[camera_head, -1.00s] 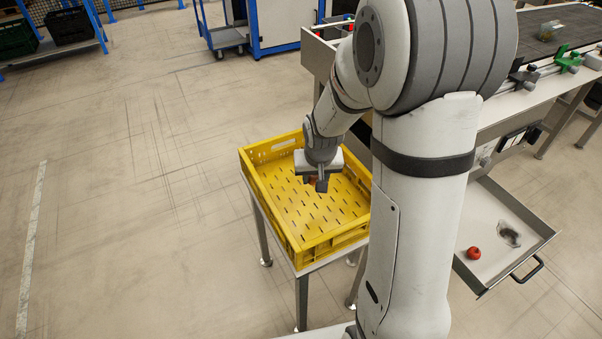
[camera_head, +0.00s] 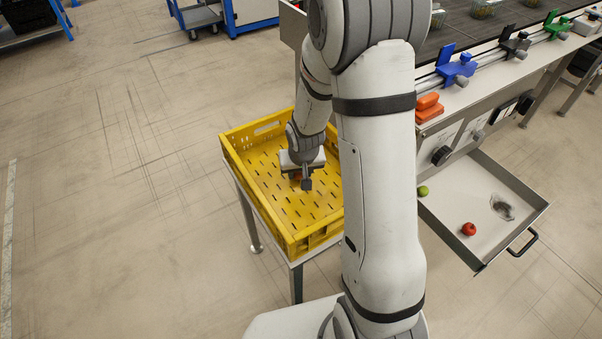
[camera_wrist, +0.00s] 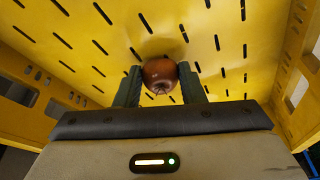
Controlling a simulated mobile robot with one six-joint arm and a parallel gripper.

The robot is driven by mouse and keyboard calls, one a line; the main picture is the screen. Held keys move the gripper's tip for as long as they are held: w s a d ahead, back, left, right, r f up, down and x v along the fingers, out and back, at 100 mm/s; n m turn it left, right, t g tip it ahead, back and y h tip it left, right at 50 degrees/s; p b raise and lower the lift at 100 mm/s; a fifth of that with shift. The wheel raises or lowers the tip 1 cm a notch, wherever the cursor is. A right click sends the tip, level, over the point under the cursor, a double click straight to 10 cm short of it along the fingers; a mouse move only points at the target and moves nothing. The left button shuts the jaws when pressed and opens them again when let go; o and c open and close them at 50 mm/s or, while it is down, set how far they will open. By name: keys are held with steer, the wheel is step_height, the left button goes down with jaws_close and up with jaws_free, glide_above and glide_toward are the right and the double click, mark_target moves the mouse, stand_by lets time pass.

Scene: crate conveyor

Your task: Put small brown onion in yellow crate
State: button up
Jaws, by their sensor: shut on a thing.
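The yellow crate (camera_head: 238,160) stands on a small metal stand left of my arm in the head view. Its slotted floor (camera_wrist: 225,30) fills most of the wrist view. My gripper (camera_head: 300,182) is inside the crate, low over its floor. In the wrist view my gripper (camera_wrist: 160,82) is shut on the small brown onion (camera_wrist: 160,73), which sits between the two dark fingers. The onion is close to the crate floor; I cannot tell whether it touches. In the head view the onion is mostly hidden by my gripper.
A grey drawer tray (camera_head: 520,200) at the right holds a red tomato (camera_head: 468,229), a green round item (camera_head: 423,190) and a dark patch or item. The conveyor (camera_head: 480,30) with coloured clamps is behind. The crate floor around my gripper looks clear.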

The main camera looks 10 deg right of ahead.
steer(key=shift+f, duration=0.1)
steer(key=shift+f, duration=0.2)
steer(key=o, duration=1)
steer(key=shift+r, duration=0.15)
steer(key=shift+r, duration=0.3)
steer(key=p+v, duration=0.3)
steer(key=v, duration=0.9)
steer(key=shift+n+g, duration=0.4)
steer(key=shift+g, duration=0.4)
steer(key=s+r, duration=0.3)
steer(key=s, duration=0.2)
steer(key=s+r, duration=0.4)
steer(key=s, duration=0.2)
steer(key=s+r, duration=0.3)
steer(key=s, duration=0.2)
steer(key=shift+s+d+r, duration=0.2)
steer(key=shift+s+d, duration=0.15)
steer(key=shift+s, duration=0.05)
